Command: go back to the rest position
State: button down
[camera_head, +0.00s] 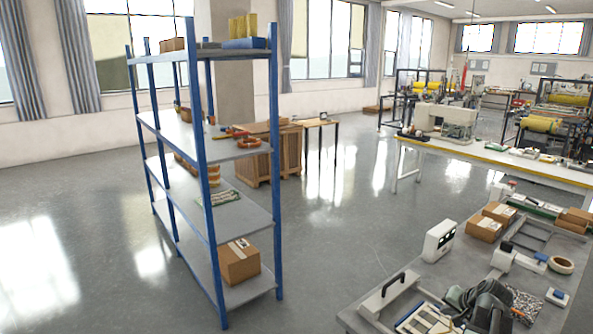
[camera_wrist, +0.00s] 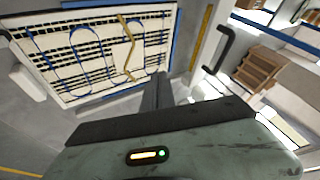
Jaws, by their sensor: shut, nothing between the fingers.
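My gripper (camera_wrist: 157,88) shows in the wrist view as dark fingers closed together, with nothing between them. Its grey-green body fills the bottom of that view, with a small lit indicator on it. The fingers point toward a pale framed board (camera_wrist: 92,50) with black rows, blue curved lines and a yellow-brown strip; whether they touch it cannot be told. In the head view, a dark grey-green form low on the bench at the right appears to be my arm, over the bench.
The bench (camera_head: 362,318) carries a lever press with a black handle (camera_head: 393,284), a white device (camera_head: 439,241), cardboard boxes (camera_head: 484,228) and a tape roll (camera_head: 561,265). A blue-posted shelf (camera_head: 240,220) stands left. The floor between is clear.

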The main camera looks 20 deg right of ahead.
jog(key=w+a+n+y, duration=0.2)
jog(key=w+a+n, duration=0.1)
jog(key=w+a, duration=1.05)
jog(key=w+a+f+n+g+y, duration=0.1)
jog(key=w+a+n, duration=0.1)
jog(key=a, duration=0.9)
jog(key=w+a+f+n+g+y, duration=0.1)
jog(key=a+n, duration=0.2)
jog(key=a, duration=0.8)
jog(key=s+a+f+n+g, duration=0.1)
jog(key=s+a+n+g, duration=0.1)
jog(key=a, duration=1)
jog(key=s+a+f+n+g+h, duration=0.1)
jog(key=s+a+n, duration=0.1)
jog(key=s+a, duration=0.3)
jog(key=s, duration=0.1)
jog(key=s+d+g, duration=0.1)
jog(key=s+g+h, duration=0.1)
jog(key=shift+s+d+f, duration=0.2)
jog(key=shift+d+f, duration=0.05)
jog(key=shift+f, duration=0.15)
jog(key=shift+d, duration=0.1)
